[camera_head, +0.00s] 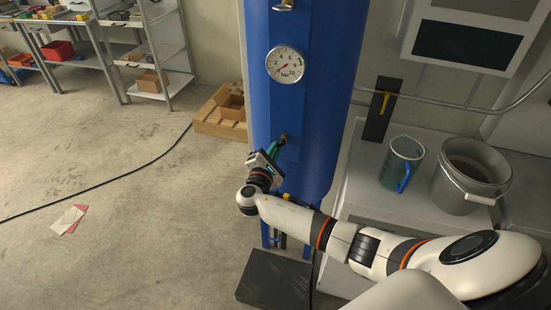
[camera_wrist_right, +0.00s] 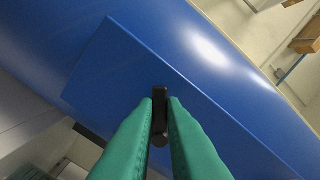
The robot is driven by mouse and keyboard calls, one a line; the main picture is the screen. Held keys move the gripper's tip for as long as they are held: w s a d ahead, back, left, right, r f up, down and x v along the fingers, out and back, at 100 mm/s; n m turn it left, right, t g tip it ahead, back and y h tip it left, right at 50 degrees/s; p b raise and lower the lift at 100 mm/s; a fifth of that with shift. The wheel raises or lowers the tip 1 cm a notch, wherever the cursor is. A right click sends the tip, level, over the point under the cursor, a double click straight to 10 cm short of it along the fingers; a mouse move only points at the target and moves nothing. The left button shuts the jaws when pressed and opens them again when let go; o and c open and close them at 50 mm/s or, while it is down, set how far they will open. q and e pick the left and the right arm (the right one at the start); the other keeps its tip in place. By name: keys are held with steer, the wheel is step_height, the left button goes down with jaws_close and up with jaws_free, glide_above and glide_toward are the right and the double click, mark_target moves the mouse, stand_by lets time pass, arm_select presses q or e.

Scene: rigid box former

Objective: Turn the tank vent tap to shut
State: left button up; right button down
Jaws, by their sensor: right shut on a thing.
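The blue tank (camera_head: 325,110) stands upright in the middle of the head view, with a round white gauge (camera_head: 285,64) on its front plate. The tap's small fitting (camera_head: 284,136) sticks out of that plate below the gauge. My right gripper (camera_head: 278,146) reaches it from below. In the right wrist view its green fingers (camera_wrist_right: 160,103) are closed on both sides of the tap's dark handle (camera_wrist_right: 160,120), which points away from the blue plate. The fingers partly hide the handle and cover most of the fitting. My left gripper is not in view.
A grey bench right of the tank carries a clear jug (camera_head: 402,163) and a grey bucket (camera_head: 470,175). A yellow handle (camera_head: 384,102) sits on a dark wall plate. A wooden box (camera_head: 222,112) stands left of the tank, a dark block (camera_head: 272,282) below. The left floor is mostly clear.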

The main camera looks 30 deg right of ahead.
steer(key=shift+w+a+r+m+b, duration=0.1)
steer(key=shift+r+m+b, duration=0.1)
steer(key=shift+m+b, duration=1.05)
steer(key=shift+w+a+r+m+b, duration=0.1)
steer(key=shift+r+m+b, duration=0.1)
steer(key=shift+m+b, duration=1.1)
steer(key=shift+r+m+b, duration=0.2)
steer(key=shift+m+b, duration=0.9)
steer(key=shift+m, duration=0.25)
steer(key=c, duration=1.5)
jaws_free()
steer(key=shift+r, duration=0.1)
steer(key=b+v, duration=0.2)
steer(key=v, duration=1)
